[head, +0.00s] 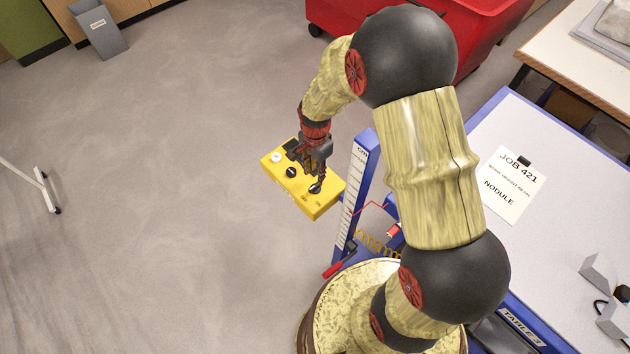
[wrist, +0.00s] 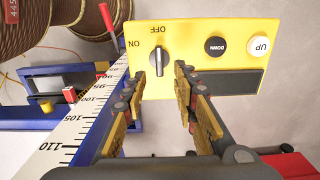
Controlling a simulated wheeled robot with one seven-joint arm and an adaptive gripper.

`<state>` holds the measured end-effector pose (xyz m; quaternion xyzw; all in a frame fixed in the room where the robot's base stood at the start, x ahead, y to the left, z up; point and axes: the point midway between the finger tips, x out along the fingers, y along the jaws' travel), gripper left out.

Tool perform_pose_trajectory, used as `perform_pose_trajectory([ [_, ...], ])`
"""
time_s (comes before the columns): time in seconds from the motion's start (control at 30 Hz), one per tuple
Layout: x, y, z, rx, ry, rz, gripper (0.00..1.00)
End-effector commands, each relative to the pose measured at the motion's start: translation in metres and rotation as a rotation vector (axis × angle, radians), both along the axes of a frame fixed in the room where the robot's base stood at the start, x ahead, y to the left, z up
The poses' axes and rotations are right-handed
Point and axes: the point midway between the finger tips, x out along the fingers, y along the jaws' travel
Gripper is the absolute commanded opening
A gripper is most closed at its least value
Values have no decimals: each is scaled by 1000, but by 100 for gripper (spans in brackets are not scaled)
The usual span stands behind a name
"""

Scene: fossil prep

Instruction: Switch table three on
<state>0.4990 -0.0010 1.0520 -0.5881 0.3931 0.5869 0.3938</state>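A yellow control box (head: 325,206) is at the table's left side, beside a white height scale (head: 352,188). In the wrist view the box (wrist: 205,32) has a dark rotary knob (wrist: 158,60) with a pale pointer. OFF is printed above the knob and ON to its upper left; the pointer lines up with OFF. My gripper (wrist: 154,76) is open, with one finger on each side of the knob. A gap shows on both sides, though depth is hard to judge. In the head view my gripper (head: 316,182) is over the box. The table (head: 530,160) carries a TABLE 3 label (head: 522,326).
The box also has a black DOWN button (wrist: 215,47) and a white UP button (wrist: 260,45). A red bin (head: 480,40) stands behind. Floor at left is mostly clear.

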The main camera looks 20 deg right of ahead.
Motion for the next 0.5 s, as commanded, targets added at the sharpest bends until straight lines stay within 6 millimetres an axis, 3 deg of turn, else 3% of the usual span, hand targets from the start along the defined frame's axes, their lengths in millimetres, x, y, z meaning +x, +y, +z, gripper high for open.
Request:
perform_pose_trajectory([
  [0.5, -1, 0, -68, 0, 3, 2, 29],
])
